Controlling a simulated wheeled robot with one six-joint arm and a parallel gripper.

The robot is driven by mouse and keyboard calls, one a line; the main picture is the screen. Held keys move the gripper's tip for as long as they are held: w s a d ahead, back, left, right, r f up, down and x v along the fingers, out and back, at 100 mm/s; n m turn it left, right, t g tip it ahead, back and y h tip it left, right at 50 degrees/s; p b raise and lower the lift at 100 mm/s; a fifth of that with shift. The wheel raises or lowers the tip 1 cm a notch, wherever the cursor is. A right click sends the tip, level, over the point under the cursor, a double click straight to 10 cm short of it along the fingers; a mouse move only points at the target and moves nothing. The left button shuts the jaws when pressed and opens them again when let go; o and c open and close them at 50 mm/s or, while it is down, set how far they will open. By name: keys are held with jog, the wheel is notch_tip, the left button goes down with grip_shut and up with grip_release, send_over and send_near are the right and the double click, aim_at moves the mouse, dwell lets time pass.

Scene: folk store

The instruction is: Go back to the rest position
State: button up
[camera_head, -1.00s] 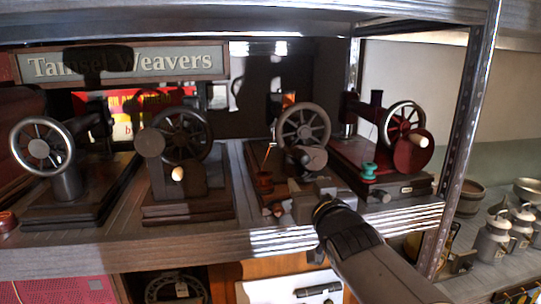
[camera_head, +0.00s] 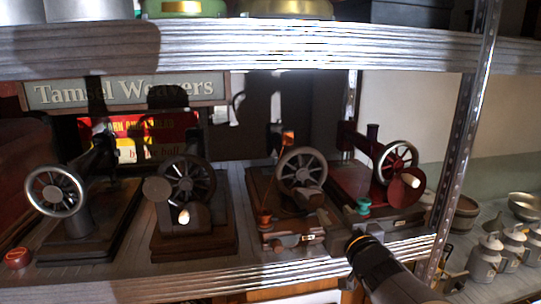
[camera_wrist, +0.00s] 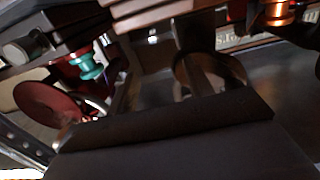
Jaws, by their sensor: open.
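My gripper (camera_head: 326,236) is open in the head view, at the front edge of the middle shelf. It is in front of the third sewing machine from the left (camera_head: 302,170), close to its base; whether they touch cannot be told. Nothing can be made out between the jaws. The wrist view is dark and turned over. It shows a teal spool (camera_wrist: 86,65) at the left and a copper-orange spool (camera_wrist: 279,12) at the top right. The teal spool also shows in the head view (camera_head: 363,206), beside the red sewing machine (camera_head: 384,165).
Two more dark sewing machines (camera_head: 57,190) (camera_head: 188,183) stand left on the shelf. A metal post (camera_head: 462,150) rises just right of my arm. An upper shelf (camera_head: 250,48) hangs above. Metal cans (camera_head: 486,260) stand at the right. A small red pot (camera_head: 17,258) sits far left.

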jog(key=a+r+p, duration=0.1)
jog(key=a+r, duration=0.3)
jog(key=r, duration=0.2)
jog(key=shift+s+a+r, duration=0.4)
jog(key=shift+s, duration=0.05)
jog(key=shift+f, duration=0.1)
